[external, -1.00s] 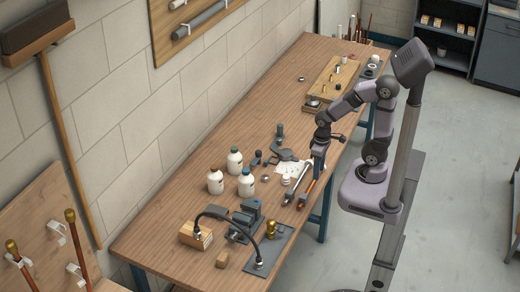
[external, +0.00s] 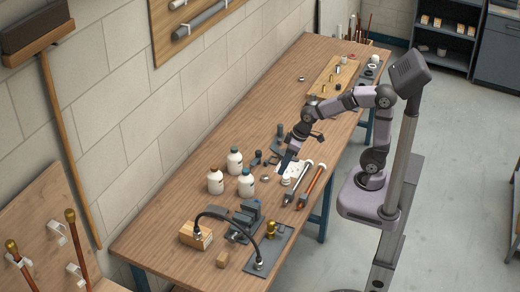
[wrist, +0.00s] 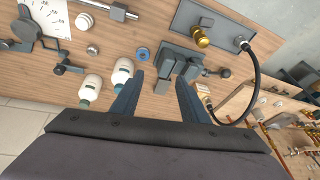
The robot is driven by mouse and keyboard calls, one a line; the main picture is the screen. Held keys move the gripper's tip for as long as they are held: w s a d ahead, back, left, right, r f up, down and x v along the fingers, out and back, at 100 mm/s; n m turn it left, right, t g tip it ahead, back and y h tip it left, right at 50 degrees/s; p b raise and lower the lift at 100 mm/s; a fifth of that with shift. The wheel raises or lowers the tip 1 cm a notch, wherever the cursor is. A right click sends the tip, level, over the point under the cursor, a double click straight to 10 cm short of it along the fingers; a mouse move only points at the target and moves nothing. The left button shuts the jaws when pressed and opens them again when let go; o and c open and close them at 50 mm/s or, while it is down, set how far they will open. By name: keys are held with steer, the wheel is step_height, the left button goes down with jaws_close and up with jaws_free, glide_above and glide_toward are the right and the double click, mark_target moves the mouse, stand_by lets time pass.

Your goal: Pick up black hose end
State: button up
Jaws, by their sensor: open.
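The black hose (external: 228,215) arches at the near end of the bench. One end has a metal fitting on the grey plate (external: 279,238), beside a brass fitting (external: 271,229). Its other end (external: 197,232) meets a wooden block (external: 203,241). In the wrist view the hose (wrist: 259,80) curves at the right, with the plate-side end at the top and the other end by the block. My gripper (external: 286,164) is above the middle of the bench, well apart from the hose. In the wrist view its fingers (wrist: 158,82) are spread and empty, left of the hose.
A grey vise (external: 245,215) stands between my gripper and the hose. White bottles (external: 215,182) stand to the left. Two long tools (external: 313,186) lie along the bench's right edge. The bench's far left is clear.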

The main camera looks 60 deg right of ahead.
steer(key=w+a+r+n+t+y+b, duration=0.3)
steer(key=w+a+t+b, duration=0.65)
steer(key=w+a, duration=1.2)
steer(key=m+t+h+b, duration=0.5)
steer(key=b, duration=0.7)
glide_above(199, 230)
steer(key=s, duration=0.1)
step_height(199, 230, down, 2)
steer(key=f, duration=0.1)
steer(key=shift+s+f, duration=0.2)
steer(key=shift+f, duration=3.2)
steer(key=shift+s+f, duration=0.15)
steer(key=shift+f, duration=3.2)
step_height(199, 230, down, 4)
steer(key=shift+w+f+p, duration=0.15)
steer(key=shift+p, duration=0.2)
steer(key=shift+w, duration=1.35)
